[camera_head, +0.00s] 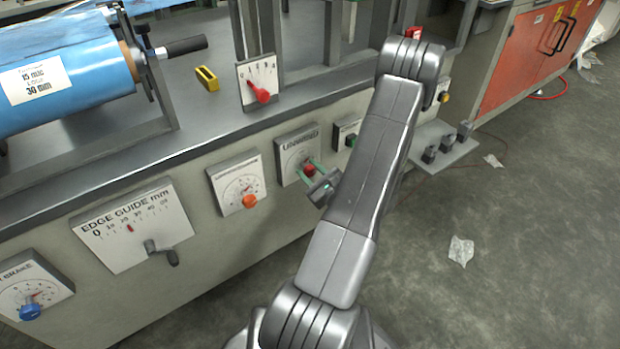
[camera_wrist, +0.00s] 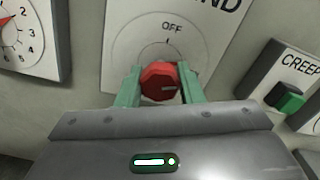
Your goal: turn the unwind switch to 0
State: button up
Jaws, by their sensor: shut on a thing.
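The unwind switch is a red knob (camera_head: 309,170) on a grey panel labelled UNWIND (camera_head: 297,145), on the front of the machine. In the wrist view the red knob (camera_wrist: 160,82) sits between my green fingers, below a mark reading OFF on the unwind panel (camera_wrist: 130,25). No 0 is readable on this panel.
A dial with an orange knob (camera_head: 249,201) is left of the unwind panel. The creep panel with a green button (camera_wrist: 290,102) is close on the right. The edge guide panel (camera_head: 130,225) is farther left. A red-handled lever plate (camera_head: 259,85) stands above.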

jog(key=n+b, duration=0.3)
jog(key=b, duration=0.1)
jog(key=shift+f+n, duration=0.3)
jog(key=shift+n, duration=0.1)
jog(key=n+b, duration=0.2)
jog(key=shift+r+n, duration=0.15)
jog(key=shift+n, duration=0.25)
jog(key=n, duration=0.3)
jog(key=shift+r, duration=0.1)
jog(key=shift+n, duration=2)
jog(key=o, duration=1)
jog(key=shift+c, duration=0.2)
jog(key=shift+d+r, duration=0.1)
jog(key=p+v, duration=0.2)
jog(key=v, duration=1.1)
jog(key=shift+s+d, duration=0.2)
jog(key=shift+s, duration=0.15)
